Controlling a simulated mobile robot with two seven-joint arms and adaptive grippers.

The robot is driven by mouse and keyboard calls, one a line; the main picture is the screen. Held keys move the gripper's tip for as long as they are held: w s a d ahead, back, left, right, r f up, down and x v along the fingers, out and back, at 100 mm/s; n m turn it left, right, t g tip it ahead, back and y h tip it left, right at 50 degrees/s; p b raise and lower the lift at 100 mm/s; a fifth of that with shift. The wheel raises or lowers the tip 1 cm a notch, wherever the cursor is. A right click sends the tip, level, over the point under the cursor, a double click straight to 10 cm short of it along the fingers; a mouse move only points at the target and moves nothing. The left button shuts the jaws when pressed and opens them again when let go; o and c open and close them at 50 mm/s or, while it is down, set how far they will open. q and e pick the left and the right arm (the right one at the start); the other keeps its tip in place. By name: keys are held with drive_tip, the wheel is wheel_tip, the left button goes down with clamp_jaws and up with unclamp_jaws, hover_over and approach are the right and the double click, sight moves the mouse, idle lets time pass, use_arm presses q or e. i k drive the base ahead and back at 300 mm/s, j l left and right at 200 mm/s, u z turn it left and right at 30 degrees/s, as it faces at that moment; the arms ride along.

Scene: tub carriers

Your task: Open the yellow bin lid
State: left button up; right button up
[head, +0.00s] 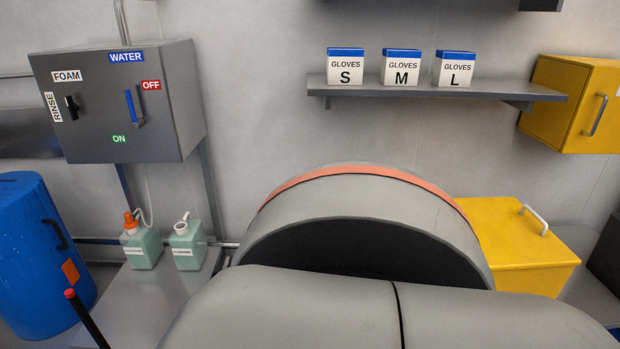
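A yellow bin (535,281) stands at the lower right of the head view, below the shelf. Its flat yellow lid (499,231) looks shut and has a light grey bar handle (535,218) on top, towards the right side. The bin's left part and lower front are hidden behind large grey rounded shapes close to the camera. Neither my left nor my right gripper shows in this view, so their places relative to the lid cannot be seen.
A yellow wall cabinet (567,107) hangs at upper right, beside a shelf (430,91) with three glove boxes. A grey control box (95,135) is on the left. Below it stand two green bottles (141,248) (188,247). A blue drum (35,270) stands far left.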

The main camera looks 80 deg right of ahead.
sight(510, 234)
drive_tip(key=z, duration=3.85)
drive_tip(key=l+z, duration=0.1)
drive_tip(key=z, duration=0.25)
drive_tip(key=l+z, duration=0.1)
drive_tip(key=z, duration=0.25)
drive_tip(key=i+z, duration=0.1)
drive_tip(key=z, duration=0.25)
